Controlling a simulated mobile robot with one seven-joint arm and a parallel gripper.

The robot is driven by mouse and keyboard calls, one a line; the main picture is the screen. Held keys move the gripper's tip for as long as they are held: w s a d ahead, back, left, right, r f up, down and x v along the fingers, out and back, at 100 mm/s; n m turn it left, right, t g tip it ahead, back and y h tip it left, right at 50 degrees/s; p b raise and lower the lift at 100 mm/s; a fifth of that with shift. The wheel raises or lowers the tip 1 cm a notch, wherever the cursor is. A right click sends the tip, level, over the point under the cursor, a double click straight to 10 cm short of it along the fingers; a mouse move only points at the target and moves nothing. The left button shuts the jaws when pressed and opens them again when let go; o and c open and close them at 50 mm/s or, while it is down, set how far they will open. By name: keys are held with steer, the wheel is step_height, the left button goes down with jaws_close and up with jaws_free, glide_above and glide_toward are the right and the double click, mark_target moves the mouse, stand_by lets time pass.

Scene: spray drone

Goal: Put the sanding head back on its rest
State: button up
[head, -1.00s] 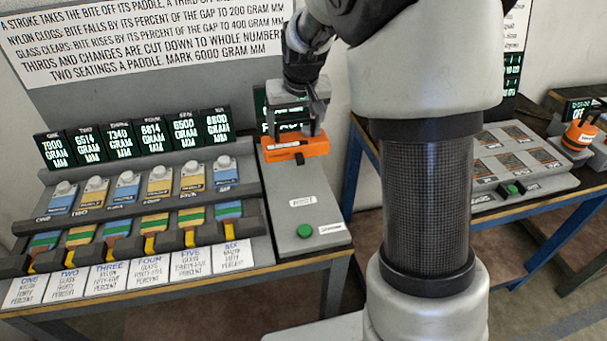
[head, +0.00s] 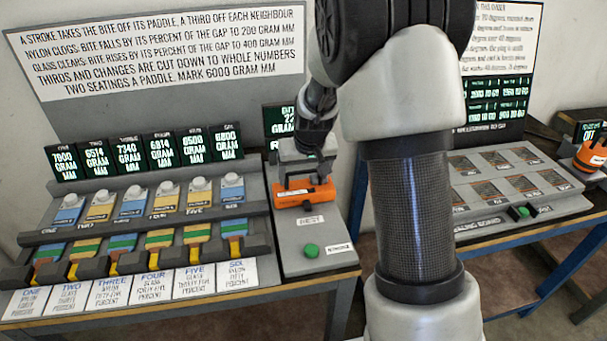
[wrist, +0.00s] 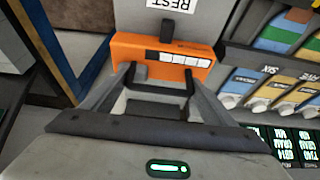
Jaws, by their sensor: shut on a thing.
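The sanding head is an orange block (head: 303,195) with a dark top, at the back part of the grey console. It also shows in the wrist view (wrist: 160,55), with a black stub and a row of white marks. My gripper (head: 303,180) is over the block from above, shut on it; in the wrist view its two fingers (wrist: 155,88) reach to the block's near side. The rest is marked by a white REST label (head: 310,221) on the console (head: 335,245), just in front of the block. Whether the block touches the console cannot be told.
A rack (head: 150,235) holding several coloured paddles stands left of the console, with displays behind it. A green button (head: 311,250) is on the console's front. A second bench (head: 540,225) with a grey board and an orange tool (head: 590,155) stands to the right.

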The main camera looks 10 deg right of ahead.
mark_target(307, 203)
steer(key=shift+f, duration=0.1)
steer(key=o, duration=2)
steer(key=shift+r, duration=0.45)
steer(key=s+r+p, duration=0.1)
steer(key=s+r, duration=1.4)
steer(key=r, duration=0.3)
steer(key=shift+t, duration=0.5)
steer(key=s, duration=0.5)
steer(key=s+r, duration=0.1)
steer(key=s, duration=1)
steer(key=shift+r, duration=0.25)
step_height(307, 203, up, 8)
steer(key=p, duration=0.8)
steer(key=shift+r+p, duration=0.25)
steer(key=shift+p, duration=0.05)
